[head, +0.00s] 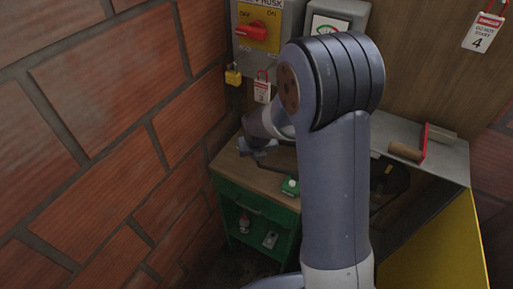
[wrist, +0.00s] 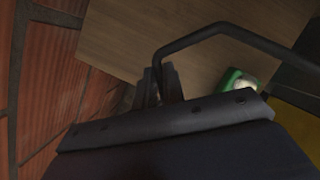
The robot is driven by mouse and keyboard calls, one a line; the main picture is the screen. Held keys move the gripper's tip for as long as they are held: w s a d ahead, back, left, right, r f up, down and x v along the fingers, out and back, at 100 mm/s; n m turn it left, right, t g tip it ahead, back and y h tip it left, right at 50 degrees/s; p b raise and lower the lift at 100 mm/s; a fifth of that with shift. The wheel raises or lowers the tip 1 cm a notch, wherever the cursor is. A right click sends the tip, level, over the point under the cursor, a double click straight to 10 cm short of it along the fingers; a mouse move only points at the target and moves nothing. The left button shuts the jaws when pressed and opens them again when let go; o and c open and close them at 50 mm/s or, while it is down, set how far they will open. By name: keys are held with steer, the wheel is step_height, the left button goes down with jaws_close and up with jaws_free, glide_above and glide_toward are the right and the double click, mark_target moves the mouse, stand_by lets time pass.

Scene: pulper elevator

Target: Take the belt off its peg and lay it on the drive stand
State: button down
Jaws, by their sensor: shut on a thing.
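My gripper (head: 258,150) is above the wooden top of a green cabinet, partly hidden behind my arm in the head view. In the wrist view my gripper (wrist: 160,85) is shut on one end of a thin dark loop, which looks like the belt (wrist: 215,29). The belt stretches from the jaws up and to the right, over the wooden top, and runs out of the picture. In the head view my arm hides much of that area. I cannot tell the peg. I cannot say for sure which surface is the drive stand.
The green cabinet (head: 229,190) stands by the brick wall (head: 115,110), with a green-and-white button box (head: 291,187) on its top. A switch box with a red handle (head: 251,31) hangs above. Right of my arm are a grey metal top (head: 450,160) and a yellow panel (head: 450,245).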

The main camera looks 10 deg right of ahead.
steer(key=shift+f+b, duration=2.05)
steer(key=shift+f, duration=0.7)
steer(key=c, duration=1.4)
jaws_free()
steer(key=shift+c, duration=0.2)
steer(key=shift+r, duration=0.1)
steer(key=b+v, duration=0.1)
steer(key=v, duration=0.9)
steer(key=shift+s+r, duration=0.15)
steer(key=shift+r, duration=0.2)
steer(key=shift+f, duration=0.1)
